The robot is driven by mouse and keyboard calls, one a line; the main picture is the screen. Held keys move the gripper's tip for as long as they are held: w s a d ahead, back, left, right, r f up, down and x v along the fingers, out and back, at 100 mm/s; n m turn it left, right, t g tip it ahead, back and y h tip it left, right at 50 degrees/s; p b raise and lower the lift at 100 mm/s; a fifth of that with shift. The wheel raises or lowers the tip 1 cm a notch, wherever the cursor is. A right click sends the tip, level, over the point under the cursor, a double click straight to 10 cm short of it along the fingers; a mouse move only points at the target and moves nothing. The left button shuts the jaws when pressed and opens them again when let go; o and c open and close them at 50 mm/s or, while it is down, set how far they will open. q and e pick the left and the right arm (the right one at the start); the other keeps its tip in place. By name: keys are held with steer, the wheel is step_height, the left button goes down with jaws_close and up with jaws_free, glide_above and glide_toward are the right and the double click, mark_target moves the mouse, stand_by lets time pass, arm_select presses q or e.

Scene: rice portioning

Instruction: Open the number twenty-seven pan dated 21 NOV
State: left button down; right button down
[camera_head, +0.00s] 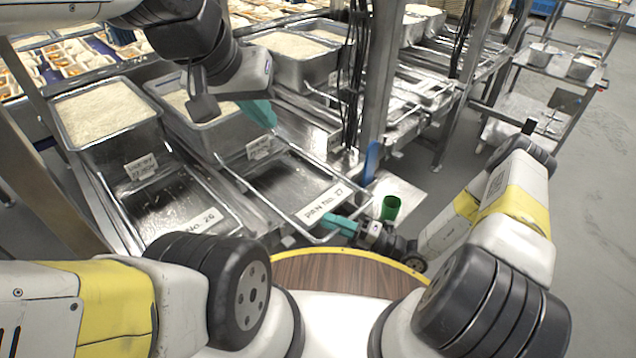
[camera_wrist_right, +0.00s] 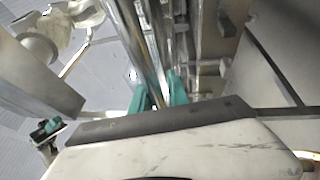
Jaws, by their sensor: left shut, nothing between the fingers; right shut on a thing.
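A tray frame (camera_head: 290,185) carries a front plate reading "PAN No. 27" (camera_head: 325,203). Behind it stands a metal pan of rice (camera_head: 205,128), with a small tag (camera_head: 258,147) too small to read surely. My right gripper (camera_head: 340,226) is at this frame's front rail, its teal fingers shut on a metal bar. The right wrist view shows the fingers (camera_wrist_right: 158,92) around bright metal tubing (camera_wrist_right: 150,50). My left gripper (camera_head: 258,113) is shut and empty over the right side of that rice pan, its tips partly hidden by my wrist.
A frame labelled "No. 26" (camera_head: 193,226) lies to the left, with another rice pan (camera_head: 105,115) behind it. A steel post (camera_head: 378,80) with black cables stands right of the frames. A green cup (camera_head: 390,208) and blue handle (camera_head: 370,163) are close to my right gripper.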

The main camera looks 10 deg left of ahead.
steer(key=s+d, duration=1.2)
steer(key=d, duration=0.4)
steer(key=shift+s+r, duration=0.25)
steer(key=shift+r, duration=0.15)
steer(key=c, duration=1.4)
jaws_free()
steer(key=shift+f, duration=0.1)
steer(key=shift+f, duration=0.1)
steer(key=v, duration=0.7)
steer(key=shift+d, duration=0.4)
steer(key=shift+s, duration=0.1)
